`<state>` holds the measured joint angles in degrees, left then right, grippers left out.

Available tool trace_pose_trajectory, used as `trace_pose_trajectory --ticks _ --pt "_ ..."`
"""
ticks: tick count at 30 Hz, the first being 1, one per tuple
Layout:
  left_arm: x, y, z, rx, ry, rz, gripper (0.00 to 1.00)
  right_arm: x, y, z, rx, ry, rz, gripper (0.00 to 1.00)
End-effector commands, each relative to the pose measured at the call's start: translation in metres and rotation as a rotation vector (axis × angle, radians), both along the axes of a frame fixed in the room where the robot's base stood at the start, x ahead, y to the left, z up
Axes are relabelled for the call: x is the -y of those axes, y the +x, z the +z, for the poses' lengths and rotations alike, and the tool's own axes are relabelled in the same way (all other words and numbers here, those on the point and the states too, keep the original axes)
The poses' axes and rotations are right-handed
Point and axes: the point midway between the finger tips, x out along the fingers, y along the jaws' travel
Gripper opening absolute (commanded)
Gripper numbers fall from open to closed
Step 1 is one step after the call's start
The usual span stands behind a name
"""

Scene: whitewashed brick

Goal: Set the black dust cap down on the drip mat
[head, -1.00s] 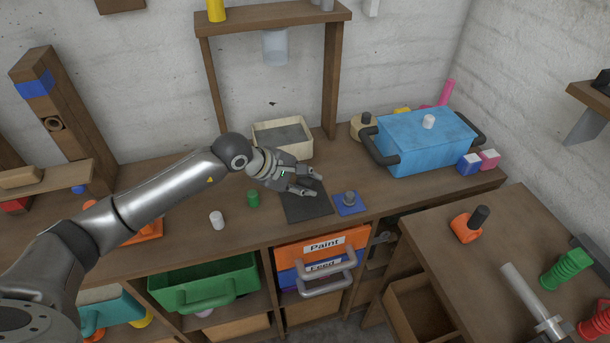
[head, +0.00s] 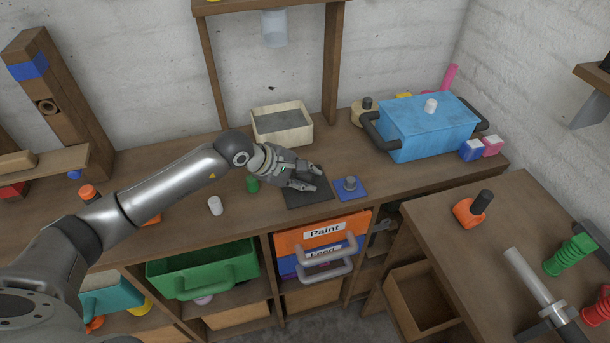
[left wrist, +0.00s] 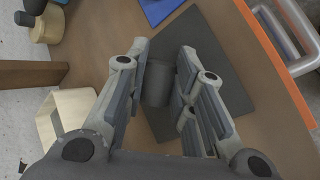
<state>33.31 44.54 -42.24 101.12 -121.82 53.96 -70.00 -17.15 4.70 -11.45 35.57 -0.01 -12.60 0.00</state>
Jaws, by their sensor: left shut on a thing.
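The drip mat is a dark grey square mat (head: 308,200) on the bench; it also shows in the left wrist view (left wrist: 222,62). My left gripper (head: 317,179) is over the mat, its fingers pointing right. In the left wrist view my left gripper (left wrist: 163,50) is shut on the black dust cap (left wrist: 158,84), a short dark cylinder between the fingers with the mat behind it. The cap is hidden by the gripper in the head view. I cannot tell whether its underside touches the mat. My right gripper is not in view.
A blue mat (head: 350,190) with a grey knobbed part stands just right of the drip mat. A green cylinder (head: 252,185) and a white one (head: 215,205) stand to the left. A cream tray (head: 282,125) is behind, a blue box (head: 425,125) at the right.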

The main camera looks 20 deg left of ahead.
Motion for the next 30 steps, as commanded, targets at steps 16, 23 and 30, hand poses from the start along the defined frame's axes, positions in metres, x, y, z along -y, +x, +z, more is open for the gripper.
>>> trace_pose_trajectory --ticks 16,23,30 --pt "0.0 -0.0004 -0.0061 -0.002 0.001 -0.001 0.49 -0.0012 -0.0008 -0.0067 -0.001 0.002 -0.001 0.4" --pt "-0.0001 -0.0007 -0.0067 -0.003 0.001 0.0 0.49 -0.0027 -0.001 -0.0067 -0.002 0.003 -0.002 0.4" --pt "-0.0052 -0.0049 0.0004 -0.002 0.002 0.0 0.49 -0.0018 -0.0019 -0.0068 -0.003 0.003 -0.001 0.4"
